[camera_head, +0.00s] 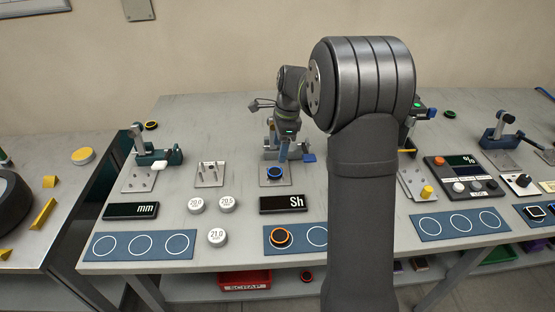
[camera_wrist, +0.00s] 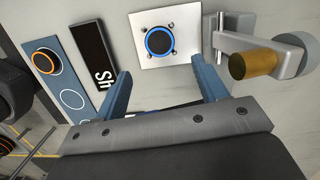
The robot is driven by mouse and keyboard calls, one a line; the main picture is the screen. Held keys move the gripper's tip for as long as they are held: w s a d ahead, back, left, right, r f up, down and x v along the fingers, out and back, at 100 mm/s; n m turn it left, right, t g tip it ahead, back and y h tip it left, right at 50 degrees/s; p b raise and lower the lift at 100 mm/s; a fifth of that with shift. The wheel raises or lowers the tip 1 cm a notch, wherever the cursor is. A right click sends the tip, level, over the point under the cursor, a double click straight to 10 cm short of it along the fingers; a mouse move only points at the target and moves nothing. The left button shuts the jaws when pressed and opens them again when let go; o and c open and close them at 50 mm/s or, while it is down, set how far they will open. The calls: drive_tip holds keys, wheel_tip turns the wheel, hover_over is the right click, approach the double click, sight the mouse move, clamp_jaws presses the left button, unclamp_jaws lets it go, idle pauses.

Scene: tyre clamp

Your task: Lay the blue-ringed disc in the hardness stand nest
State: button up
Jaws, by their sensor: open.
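The blue-ringed disc (camera_head: 274,172) is black with a bright blue ring. It lies flat on the pale plate (camera_head: 287,181) of the hardness stand, behind the "Sh" display. In the wrist view the disc (camera_wrist: 159,42) sits at the middle of the plate (camera_wrist: 187,18), among several small round pins that mark the nest. My gripper (camera_wrist: 162,72) is open, its two blue fingers apart and nothing between them. The disc lies beyond the fingertips and clear of them. In the head view my gripper (camera_head: 278,143) is just behind the disc, partly hidden by my arm.
The stand's grey arm with a brass-coloured cylinder (camera_wrist: 254,64) is close to the right finger. The "Sh" display (camera_head: 284,204) is in front of the plate. An orange-ringed disc (camera_head: 281,237) lies on a blue mat (camera_head: 298,249).

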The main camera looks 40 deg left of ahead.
sight(275, 172)
drive_tip(key=r, duration=0.3)
drive_tip(key=shift+w+d+r, duration=0.2)
drive_tip(key=shift+r, duration=0.1)
drive_tip(key=f, duration=0.4)
drive_tip(key=s+f, duration=0.1)
drive_tip(key=f, duration=0.3)
drive_tip(key=a+f, duration=0.1)
drive_tip(key=f, duration=0.3)
drive_tip(key=shift+s+a+f, duration=0.1)
drive_tip(key=shift+s+f, duration=0.1)
drive_tip(key=shift+s, duration=0.05)
wheel_tip(275, 172, up, 3)
drive_tip(key=shift+f, duration=0.1)
drive_tip(key=shift+r, duration=0.65)
